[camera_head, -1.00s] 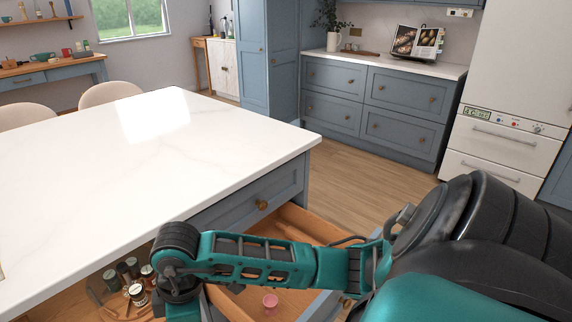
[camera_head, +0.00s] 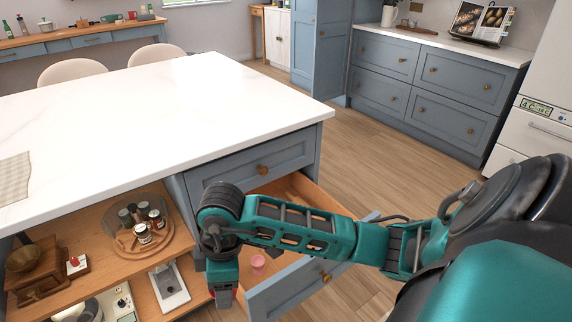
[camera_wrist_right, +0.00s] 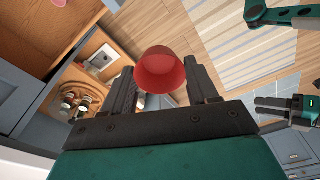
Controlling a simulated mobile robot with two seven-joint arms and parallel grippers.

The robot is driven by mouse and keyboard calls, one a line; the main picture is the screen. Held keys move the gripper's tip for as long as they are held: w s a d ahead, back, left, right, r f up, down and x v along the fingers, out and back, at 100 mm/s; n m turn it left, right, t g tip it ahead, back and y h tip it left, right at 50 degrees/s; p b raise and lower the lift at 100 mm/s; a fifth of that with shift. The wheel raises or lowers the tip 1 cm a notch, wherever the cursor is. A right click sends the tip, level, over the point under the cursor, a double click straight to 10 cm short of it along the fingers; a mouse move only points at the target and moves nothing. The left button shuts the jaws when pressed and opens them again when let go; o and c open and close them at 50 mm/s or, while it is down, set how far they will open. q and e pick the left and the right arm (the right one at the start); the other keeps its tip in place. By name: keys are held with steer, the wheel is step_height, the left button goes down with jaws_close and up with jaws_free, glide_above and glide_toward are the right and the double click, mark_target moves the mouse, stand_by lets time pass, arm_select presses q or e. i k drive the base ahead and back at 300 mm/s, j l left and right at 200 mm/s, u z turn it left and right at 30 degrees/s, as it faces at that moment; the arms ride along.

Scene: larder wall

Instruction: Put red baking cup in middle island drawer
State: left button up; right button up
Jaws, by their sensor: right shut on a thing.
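My right gripper (camera_wrist_right: 165,88) is shut on the red baking cup (camera_wrist_right: 162,68), which sits between its fingers in the right wrist view. In the head view this gripper (camera_head: 225,298) hangs low beside the open island drawer, to its left, and a bit of red shows at its tip. The open island drawer (camera_head: 300,290) is below a shut upper drawer (camera_head: 262,168). A pink cup (camera_head: 258,264) stands inside the open drawer. My right forearm crosses over the drawer and hides part of it.
The white island top (camera_head: 150,120) overhangs the drawers. Wooden floor lies clear beyond the drawer.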

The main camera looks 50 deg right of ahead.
mark_target(294, 259)
steer(key=k+l+u, duration=0.1)
steer(key=l, duration=0.25)
steer(key=k+l, duration=0.25)
steer(key=l+u, duration=0.1)
steer(key=l, duration=0.35)
steer(key=k+l+u, duration=0.1)
steer(key=l, duration=0.3)
steer(key=i+l, duration=0.15)
steer(key=l, duration=0.15)
steer(key=i+l+u, duration=0.15)
steer(key=l, duration=0.15)
steer(key=i+l, duration=0.1)
steer(key=l, duration=0.2)
